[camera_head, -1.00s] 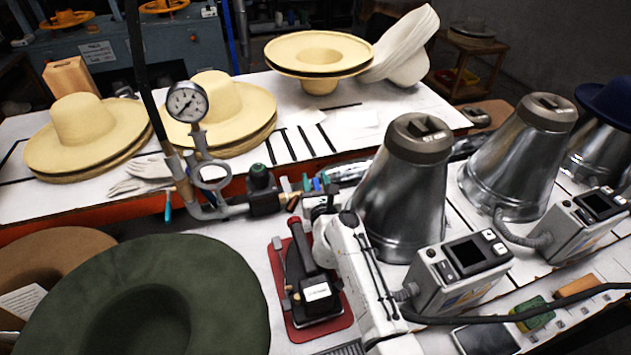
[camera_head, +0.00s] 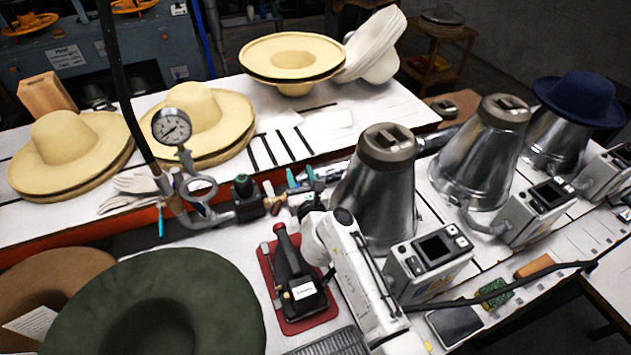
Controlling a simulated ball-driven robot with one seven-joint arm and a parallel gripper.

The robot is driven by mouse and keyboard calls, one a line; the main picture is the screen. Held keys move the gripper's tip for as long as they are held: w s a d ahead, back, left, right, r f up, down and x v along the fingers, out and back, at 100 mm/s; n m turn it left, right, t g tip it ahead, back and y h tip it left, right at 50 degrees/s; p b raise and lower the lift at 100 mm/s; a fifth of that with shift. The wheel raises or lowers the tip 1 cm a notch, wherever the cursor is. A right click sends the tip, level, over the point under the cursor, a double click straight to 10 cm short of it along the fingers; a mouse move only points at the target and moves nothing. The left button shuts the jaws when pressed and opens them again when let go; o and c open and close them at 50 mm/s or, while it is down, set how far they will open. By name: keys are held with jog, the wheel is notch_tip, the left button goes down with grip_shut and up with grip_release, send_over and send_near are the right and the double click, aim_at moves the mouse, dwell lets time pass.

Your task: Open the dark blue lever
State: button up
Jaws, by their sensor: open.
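A row of small valves with coloured levers sits on the metal pipe (camera_head: 217,217) at the centre. Two teal-green levers (camera_head: 291,178) stand upright there. I cannot pick out the dark blue lever clearly; it may be hidden by or blended with the valve parts beside my gripper. My white arm reaches up from the bottom, and my gripper (camera_head: 303,203) is at the right end of the valve row. Its jaws are small and partly hidden, open, with nothing visibly held. I cannot tell whether it touches a valve.
A metal cone (camera_head: 378,195) is close on the right. A dark iron (camera_head: 297,282) on a red pad lies below. A green hat (camera_head: 157,310) fills the lower left.

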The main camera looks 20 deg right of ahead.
jog(key=s+r, duration=0.5)
jog(key=s, duration=0.5)
jog(key=shift+s+r, duration=0.15)
jog(key=shift+s, duration=0.05)
